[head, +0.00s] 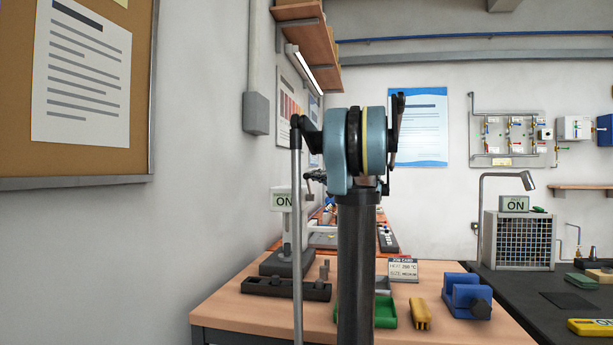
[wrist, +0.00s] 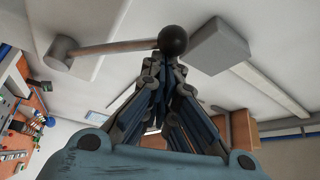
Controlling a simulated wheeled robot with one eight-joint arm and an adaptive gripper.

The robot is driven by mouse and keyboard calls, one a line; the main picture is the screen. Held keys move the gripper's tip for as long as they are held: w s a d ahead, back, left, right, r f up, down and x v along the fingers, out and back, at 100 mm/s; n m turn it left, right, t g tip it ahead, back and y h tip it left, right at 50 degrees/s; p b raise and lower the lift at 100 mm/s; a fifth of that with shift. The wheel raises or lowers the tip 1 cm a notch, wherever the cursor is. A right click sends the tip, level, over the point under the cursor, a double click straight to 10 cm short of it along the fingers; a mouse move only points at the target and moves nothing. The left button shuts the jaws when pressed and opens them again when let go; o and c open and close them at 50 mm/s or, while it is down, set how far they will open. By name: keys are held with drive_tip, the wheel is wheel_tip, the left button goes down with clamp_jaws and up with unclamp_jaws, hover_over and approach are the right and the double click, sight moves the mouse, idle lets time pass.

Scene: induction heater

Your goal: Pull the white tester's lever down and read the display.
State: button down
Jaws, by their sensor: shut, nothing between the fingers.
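The white tester (head: 290,230) stands at the left of the wooden bench on a dark base, by the wall. Its display (head: 283,201) reads "ON" in large letters; the smaller line above is too small to read. In the wrist view the lever's black ball knob (wrist: 173,40) sits at the end of a brown rod (wrist: 115,47), which runs to a grey round hub (wrist: 60,50). My gripper (wrist: 163,73) is shut and empty, its fingertips close to the knob; I cannot tell if they touch. In the head view my arm partly hides the area beside the tester.
A dark block with holes (head: 287,289), green tray (head: 384,312), job card (head: 403,269), yellow object (head: 421,314) and blue device (head: 466,296) occupy the wooden bench (head: 235,308). A dark bench at right holds a caged unit (head: 520,240) with another "ON" display. The wall is close at left.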

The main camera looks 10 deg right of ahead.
drive_tip(key=s+a+f+n+y, duration=0.1)
drive_tip(key=s+f+n+y, duration=0.3)
drive_tip(key=f+n, duration=0.3)
drive_tip(key=shift+s+a+f+n, duration=0.15)
drive_tip(key=shift+a+n, duration=0.1)
drive_tip(key=shift+n, duration=0.05)
idle(0.6)
